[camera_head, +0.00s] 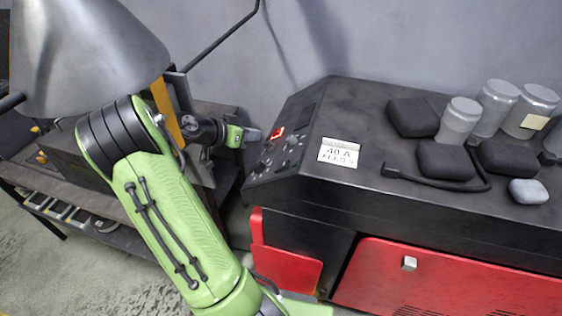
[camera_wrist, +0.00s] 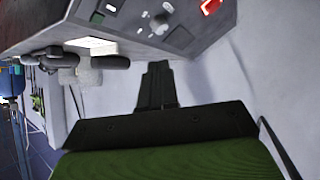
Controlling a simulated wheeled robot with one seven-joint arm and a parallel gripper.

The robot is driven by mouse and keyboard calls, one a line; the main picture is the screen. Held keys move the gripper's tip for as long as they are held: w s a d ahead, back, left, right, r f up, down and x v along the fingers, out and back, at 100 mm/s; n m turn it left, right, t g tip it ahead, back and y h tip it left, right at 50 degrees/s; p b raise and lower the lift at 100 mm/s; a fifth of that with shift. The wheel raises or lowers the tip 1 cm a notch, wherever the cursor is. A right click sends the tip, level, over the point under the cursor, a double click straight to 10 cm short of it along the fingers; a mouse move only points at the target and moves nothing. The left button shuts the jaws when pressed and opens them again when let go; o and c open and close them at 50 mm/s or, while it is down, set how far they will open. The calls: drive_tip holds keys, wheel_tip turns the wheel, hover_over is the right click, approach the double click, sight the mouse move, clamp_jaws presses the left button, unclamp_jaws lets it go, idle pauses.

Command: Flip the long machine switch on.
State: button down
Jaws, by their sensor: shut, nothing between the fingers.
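The black machine's slanted control panel (camera_head: 278,150) is on the machine's left end and carries several small knobs and switches. A red, lit-looking switch (camera_head: 277,133) sits near its upper left; a red part (camera_wrist: 210,5) also shows at the top edge in the wrist view. Which control is the long switch I cannot tell, and its position is too small to read. My gripper (camera_head: 254,135) is shut and empty, just left of the panel in the head view. In the wrist view my gripper's fingers (camera_wrist: 158,70) are together, pointing toward the panel, apparently apart from it.
A paper label (camera_head: 339,152) lies on the machine top. Grey jars (camera_head: 497,100), black pouches (camera_head: 412,117), a black cable and a grey lump (camera_head: 528,191) stand to the right. Red panels (camera_head: 440,280) are below. A dark bench (camera_head: 110,225) stands at left; a grey wall is behind.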

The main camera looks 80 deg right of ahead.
drive_tip(key=b, duration=0.6)
hover_over(277, 169)
drive_tip(key=w, duration=0.2)
drive_tip(key=f, duration=0.6)
drive_tip(key=shift+s+f, duration=0.1)
drive_tip(key=shift+s, duration=0.15)
drive_tip(key=shift+s+a+f, duration=0.1)
drive_tip(key=shift+s, duration=0.2)
idle(0.6)
drive_tip(key=shift+s+f+b, duration=0.2)
drive_tip(key=shift+s+b, duration=0.1)
drive_tip(key=shift+b, duration=0.25)
drive_tip(key=shift+s+f+b, duration=0.25)
drive_tip(key=shift+b, duration=0.1)
idle(0.4)
